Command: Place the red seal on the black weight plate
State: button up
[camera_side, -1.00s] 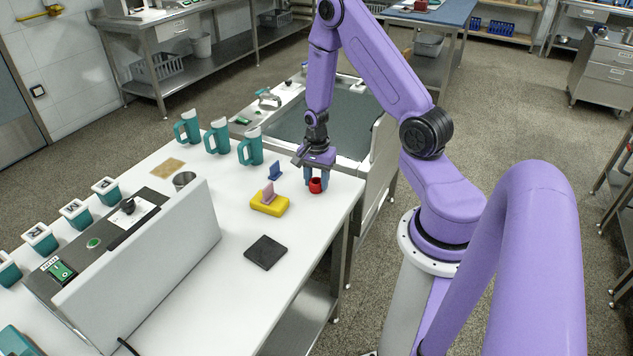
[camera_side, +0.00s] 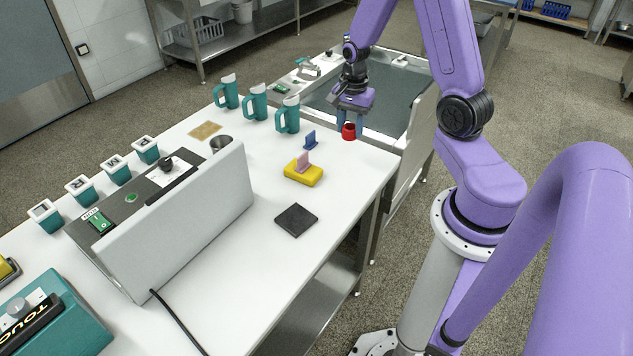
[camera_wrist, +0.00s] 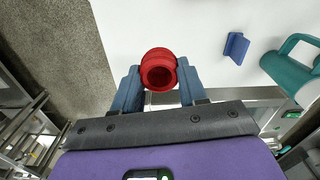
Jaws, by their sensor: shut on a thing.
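The red seal (camera_side: 349,132) is a small red ring-shaped piece with a round opening. My gripper (camera_side: 348,124) is shut on it and holds it above the far right corner of the white table. In the wrist view the red seal (camera_wrist: 158,55) sits between the two blue-grey fingers of my gripper (camera_wrist: 159,85). The black weight plate (camera_side: 296,220) is a flat dark square lying on the table near its right edge, in front of and left of my gripper. Its top is bare. It does not show in the wrist view.
A yellow block (camera_side: 303,176) with a pink upright piece stands between my gripper and the plate. A small blue piece (camera_side: 310,139) stands behind it. Several teal jugs (camera_side: 287,115) line the far edge. A grey-white machine (camera_side: 180,235) stands left of the plate.

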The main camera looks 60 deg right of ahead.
jog(key=s+a+r+n, duration=0.1)
jog(key=s+a+n, duration=0.15)
jog(key=a, duration=0.45)
jog(key=s+a+r+n, duration=0.1)
jog(key=a+r+n, duration=0.15)
jog(key=a, duration=0.45)
jog(key=s+a+n, duration=0.5)
jog(key=s+a, duration=0.3)
jog(key=s, duration=0.2)
send_over(295, 217)
jog(key=f, duration=0.9)
jog(key=shift+s, duration=0.2)
jog(key=shift+w+f, duration=0.15)
jog(key=shift+f, duration=1.55)
jog(key=shift+f, duration=0.1)
jog(key=o, duration=1)
